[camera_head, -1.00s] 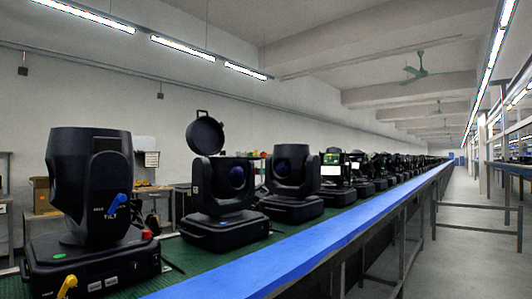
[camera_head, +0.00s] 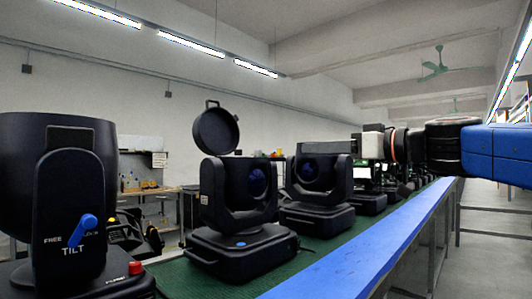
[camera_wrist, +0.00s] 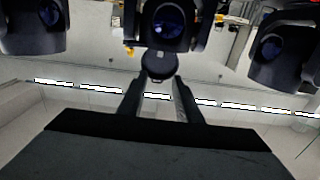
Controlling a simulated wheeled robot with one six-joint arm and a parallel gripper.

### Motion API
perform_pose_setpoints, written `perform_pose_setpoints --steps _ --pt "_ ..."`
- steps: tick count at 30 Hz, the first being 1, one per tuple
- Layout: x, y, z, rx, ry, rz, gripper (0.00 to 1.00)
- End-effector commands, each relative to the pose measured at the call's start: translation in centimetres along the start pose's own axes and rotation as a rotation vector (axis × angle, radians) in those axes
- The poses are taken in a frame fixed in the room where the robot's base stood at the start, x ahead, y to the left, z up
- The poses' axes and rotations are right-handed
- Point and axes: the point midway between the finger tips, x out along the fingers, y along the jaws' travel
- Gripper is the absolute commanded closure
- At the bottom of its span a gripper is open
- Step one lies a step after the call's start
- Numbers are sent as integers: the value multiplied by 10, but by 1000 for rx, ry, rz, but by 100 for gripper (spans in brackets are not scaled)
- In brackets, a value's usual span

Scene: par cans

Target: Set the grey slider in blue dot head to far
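The blue dot head (camera_head: 240,205) is the black moving head with a blue dot (camera_head: 241,244) on its base, in the middle of the head view. A round black cover (camera_head: 215,131) stands up above it. I cannot make out its grey slider. The wrist view is upside down; a head with a round cover (camera_wrist: 158,66), likely the same one, shows at its top centre (camera_wrist: 166,24). My gripper (camera_wrist: 157,88) is open and empty, its fingers apart with the cover seen between them. My arm reaches in from the right in the head view, above the bench.
A larger head (camera_head: 68,185) with a blue TILT lever (camera_head: 82,230) and a red button stands at near left. More heads (camera_head: 320,185) line the green bench top to the right. A blue rail (camera_head: 345,265) runs along the bench's front edge.

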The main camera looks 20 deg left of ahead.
Motion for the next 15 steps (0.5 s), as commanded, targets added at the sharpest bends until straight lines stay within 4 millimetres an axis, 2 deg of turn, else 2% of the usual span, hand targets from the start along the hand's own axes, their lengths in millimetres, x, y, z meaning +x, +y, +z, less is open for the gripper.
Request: perform_pose_setpoints --steps 5,15 --pt "20 0 0 1 1 -4 69" --pt "79 -1 1 0 -1 -4 69"
